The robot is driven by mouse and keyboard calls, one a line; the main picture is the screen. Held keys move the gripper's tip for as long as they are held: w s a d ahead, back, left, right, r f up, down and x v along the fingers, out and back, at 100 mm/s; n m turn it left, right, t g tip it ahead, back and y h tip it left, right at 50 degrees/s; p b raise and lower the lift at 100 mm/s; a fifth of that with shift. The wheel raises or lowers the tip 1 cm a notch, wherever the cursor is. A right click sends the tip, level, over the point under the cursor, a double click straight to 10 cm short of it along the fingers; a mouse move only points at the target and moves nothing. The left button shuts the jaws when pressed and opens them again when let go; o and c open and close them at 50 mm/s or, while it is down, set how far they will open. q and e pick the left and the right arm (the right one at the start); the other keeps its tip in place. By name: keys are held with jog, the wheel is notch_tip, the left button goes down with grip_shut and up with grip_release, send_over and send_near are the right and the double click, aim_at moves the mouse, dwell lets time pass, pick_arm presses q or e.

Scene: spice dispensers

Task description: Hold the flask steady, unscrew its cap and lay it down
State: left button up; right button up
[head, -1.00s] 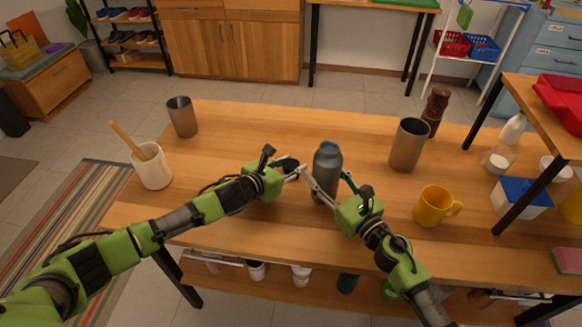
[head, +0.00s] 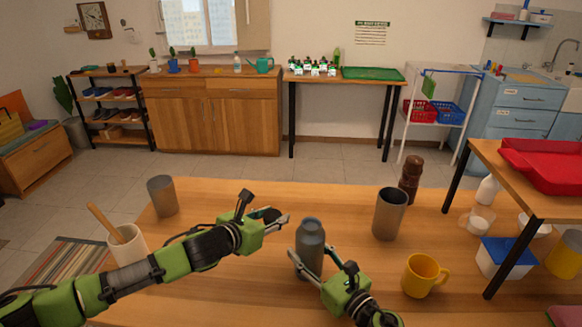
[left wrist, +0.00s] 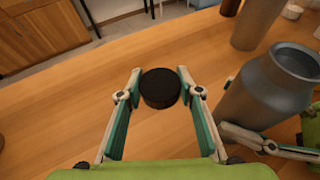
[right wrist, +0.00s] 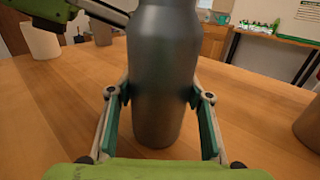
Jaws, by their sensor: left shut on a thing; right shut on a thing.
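The grey flask (head: 309,250) stands upright on the wooden table (head: 250,283). Its open mouth shows in the left wrist view (left wrist: 297,62). My right gripper (head: 322,266) is shut around the flask's body; in the right wrist view, a finger touches each side of the flask (right wrist: 160,85). The round black cap (left wrist: 160,88) is off the flask, between the fingertips of my left gripper (head: 280,220), which is shut on it. The cap is left of the flask, apart from it. In the head view the left gripper partly hides the cap.
Metal cups stand at the left (head: 162,196) and right (head: 389,214). A white crock (head: 127,250) with a wooden handle, a yellow mug (head: 424,275) and a brown mill (head: 411,178) are also on the table. Bare tabletop lies behind the left gripper.

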pick_arm(q)
jog(key=shift+s, duration=0.1)
dwell(0.7)
jog(key=s+m+g+h, duration=0.2)
jog(key=s+m+h, duration=0.1)
jog(key=s, duration=1.5)
jog(key=s+d+f+m+g+h, duration=0.1)
jog(key=s+d+f, duration=0.35)
jog(key=s, duration=0.45)
jog(key=s+d+f, duration=0.3)
jog(key=s+f, duration=0.2)
jog(key=s, duration=0.4)
jog(key=shift+m, duration=0.3)
jog(key=w+d, duration=0.7)
jog(key=d, duration=0.2)
jog(key=w+d, duration=0.4)
jog(key=d, duration=0.1)
jog(key=shift+w+d+r, duration=0.1)
jog(key=shift+w, duration=0.2)
jog(key=shift+s, duration=0.15)
jog(key=shift+a, duration=0.2)
jog(key=shift+f, duration=0.3)
jog(key=o, duration=0.5)
